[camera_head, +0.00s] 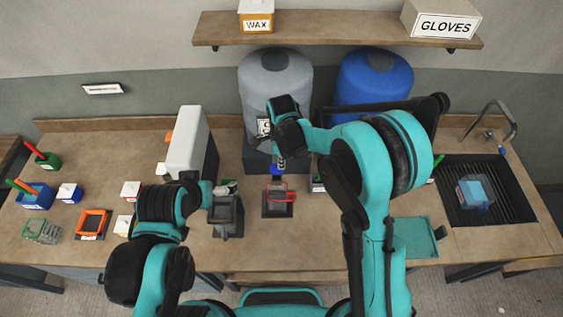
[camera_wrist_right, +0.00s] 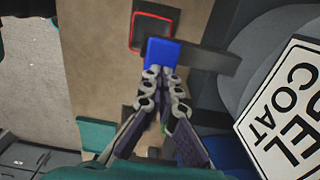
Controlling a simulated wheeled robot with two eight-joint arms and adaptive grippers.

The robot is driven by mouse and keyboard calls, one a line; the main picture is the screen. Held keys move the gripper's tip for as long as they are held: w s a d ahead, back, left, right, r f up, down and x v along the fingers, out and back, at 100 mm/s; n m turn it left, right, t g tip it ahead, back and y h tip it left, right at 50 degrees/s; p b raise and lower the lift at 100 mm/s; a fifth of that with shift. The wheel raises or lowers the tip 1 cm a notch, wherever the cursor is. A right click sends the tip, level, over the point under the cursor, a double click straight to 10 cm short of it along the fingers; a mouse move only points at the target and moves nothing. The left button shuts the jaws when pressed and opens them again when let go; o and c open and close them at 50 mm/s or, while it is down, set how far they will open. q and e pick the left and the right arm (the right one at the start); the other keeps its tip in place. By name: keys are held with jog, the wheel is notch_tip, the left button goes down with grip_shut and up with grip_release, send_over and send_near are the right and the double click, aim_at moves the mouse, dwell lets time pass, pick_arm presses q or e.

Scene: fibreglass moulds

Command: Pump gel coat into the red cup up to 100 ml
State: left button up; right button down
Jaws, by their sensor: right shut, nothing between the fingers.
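The gel coat drum (camera_head: 275,82) is grey and stands at the back of the bench; its label (camera_wrist_right: 285,108) fills the right of the wrist view. A blue pump part (camera_wrist_right: 163,52) sits on a dark bar reaching out from the drum. The red cup (camera_head: 282,196) stands on a dark square base below it; its red rim (camera_wrist_right: 153,16) shows in the wrist view. My right gripper (camera_wrist_right: 162,76) is shut and empty, its fingertips at the blue part; contact is unclear. My left gripper (camera_head: 223,187) is beside a dark container (camera_head: 227,217); its jaws are unclear. The cup's fill level cannot be read.
A blue drum (camera_head: 375,78) stands right of the grey one. A white box-shaped unit (camera_head: 184,140) is at the left. Small coloured containers crowd the left bench. A teal tray (camera_head: 415,236) and a sink (camera_head: 487,190) are at the right. My right arm hides part of the bench.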

notch_tip(320, 180, down, 4)
jog(key=b, duration=0.3)
jog(key=shift+r, duration=0.15)
pick_arm(q)
notch_tip(320, 180, down, 3)
jog(key=shift+s+f, duration=0.1)
jog(key=shift+f, duration=0.05)
pick_arm(e)
jog(key=shift+r, duration=0.15)
dwell(2.0)
